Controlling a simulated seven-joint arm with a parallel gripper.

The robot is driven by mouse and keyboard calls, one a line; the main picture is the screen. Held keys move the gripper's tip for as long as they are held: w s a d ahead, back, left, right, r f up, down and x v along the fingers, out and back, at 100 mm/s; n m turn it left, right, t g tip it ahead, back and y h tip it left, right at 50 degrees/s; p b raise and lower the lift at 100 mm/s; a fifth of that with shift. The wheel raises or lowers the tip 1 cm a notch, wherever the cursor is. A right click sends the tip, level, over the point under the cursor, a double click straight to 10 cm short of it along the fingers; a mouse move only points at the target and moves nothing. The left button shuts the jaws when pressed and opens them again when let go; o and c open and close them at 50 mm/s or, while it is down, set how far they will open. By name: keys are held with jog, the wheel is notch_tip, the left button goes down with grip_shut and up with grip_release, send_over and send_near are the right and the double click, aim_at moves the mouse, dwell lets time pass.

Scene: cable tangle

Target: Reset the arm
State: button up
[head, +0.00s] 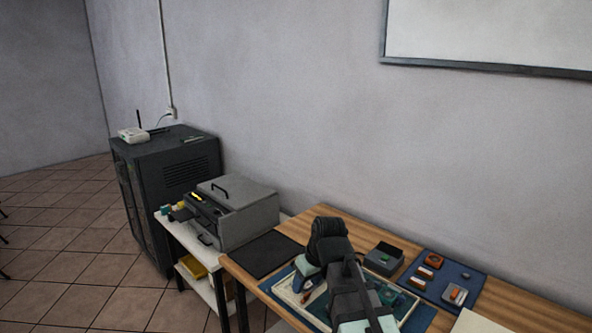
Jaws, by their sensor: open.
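My arm reaches over the wooden table from the bottom of the head view, bends at a dark joint, and points down on its far left side. My gripper (298,284) is at its lower end, small and partly hidden by my arm, over a pale tray (284,294) on a blue mat (273,285). It is open, and I see nothing held in it. Small coloured items lie in the tray, too small to make out; my arm covers its middle. I cannot make out any single cable.
A dark box (383,259) stands behind my arm. A blue mat with small red and orange parts (440,279) lies to the right. A black mat (266,254) lies at left. A grey metal case (237,212) sits on a white side table, beside a black cabinet (168,170).

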jog(key=s+a+f+m+g+h, duration=0.15)
jog(key=a+f, duration=0.25)
jog(key=f, duration=0.4)
jog(key=s+a+f+m+g, duration=0.1)
jog(key=s+a+f, duration=0.25)
jog(key=f, duration=0.35)
jog(key=s+a+f+m+g+h, duration=0.1)
jog(key=s+a+f, duration=0.1)
jog(key=a+f, duration=0.45)
jog(key=s+d+f+m+g, duration=0.1)
jog(key=s+d+f+g, duration=0.1)
jog(key=s+d+f, duration=0.65)
jog(key=s+d+f+m+g, duration=0.1)
jog(key=s+d+f, duration=0.4)
jog(key=d+f, duration=0.6)
jog(key=s+d+f+g, duration=0.1)
jog(key=s+d+f, duration=0.1)
jog(key=s, duration=0.4)
jog(key=s+d+f+m+g, duration=0.1)
jog(key=s+d+f, duration=0.2)
jog(key=s+f, duration=0.2)
jog(key=s+d+f+g, duration=0.1)
jog(key=s+d+f, duration=0.1)
jog(key=s, duration=0.6)
jog(key=shift+d+f, duration=0.35)
jog(key=shift+f, duration=0.35)
jog(key=shift+c, duration=0.3)
